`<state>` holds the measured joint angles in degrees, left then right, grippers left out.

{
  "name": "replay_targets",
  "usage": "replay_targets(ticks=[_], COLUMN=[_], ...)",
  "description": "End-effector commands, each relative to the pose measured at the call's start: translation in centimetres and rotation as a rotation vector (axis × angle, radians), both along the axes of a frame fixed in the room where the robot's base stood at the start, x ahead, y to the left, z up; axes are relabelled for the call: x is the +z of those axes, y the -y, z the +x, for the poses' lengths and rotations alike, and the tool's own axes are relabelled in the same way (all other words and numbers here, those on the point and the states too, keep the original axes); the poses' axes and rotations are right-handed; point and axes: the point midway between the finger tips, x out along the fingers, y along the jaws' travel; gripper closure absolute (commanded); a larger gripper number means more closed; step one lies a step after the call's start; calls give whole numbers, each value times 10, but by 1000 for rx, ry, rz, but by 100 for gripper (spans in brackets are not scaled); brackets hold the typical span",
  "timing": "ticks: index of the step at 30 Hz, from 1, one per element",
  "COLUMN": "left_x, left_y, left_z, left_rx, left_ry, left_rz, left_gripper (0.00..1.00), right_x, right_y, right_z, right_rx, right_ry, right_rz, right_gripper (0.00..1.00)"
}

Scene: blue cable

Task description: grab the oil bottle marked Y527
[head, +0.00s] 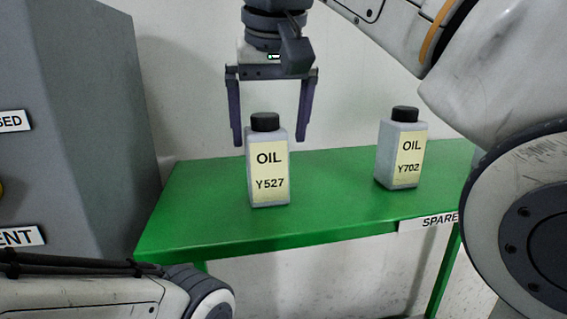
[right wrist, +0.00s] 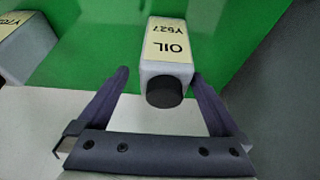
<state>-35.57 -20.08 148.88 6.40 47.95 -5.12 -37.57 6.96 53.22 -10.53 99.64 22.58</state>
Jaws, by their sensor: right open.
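The oil bottle marked Y527 (head: 268,165) stands upright on the green table, grey with a black cap and a cream label. My right gripper (head: 268,142) is open and points down at it, with one finger to each side of the bottle's top in the head view. In the right wrist view the Y527 bottle (right wrist: 168,62) shows cap first, between the tips of my open right gripper (right wrist: 158,75). I cannot tell whether the fingers touch it. My left arm shows at the lower left of the head view, but its gripper is out of view.
A second oil bottle, marked Y702 (head: 402,150), stands to the right on the green table (head: 330,215). It also shows at the left of the right wrist view (right wrist: 28,48). A grey cabinet (head: 85,100) stands at the left. A white wall is behind the table.

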Motion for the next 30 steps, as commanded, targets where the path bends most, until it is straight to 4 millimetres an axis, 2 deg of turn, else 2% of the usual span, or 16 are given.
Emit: replay_targets(ticks=[12,22,26,27,30], left_x=[9,9,9,9,9], left_y=[0,0,0,0,0], left_z=[0,0,0,0,0], left_rx=[-1,-1,-1,-1,-1], left_ry=[2,3,3,3,3], left_rz=[-2,-2,-2,-2,-2], left_gripper=[100,100,100,100,100], right_x=[-40,-46,-46,-46,-46], right_y=[-7,-7,-7,-7,-7], right_z=[15,17,17,17,17], right_rx=[0,0,0,0,0], right_ry=[-2,0,0,0,0], right_rz=[0,1,0,0,0], right_gripper=[0,0,50,65,100])
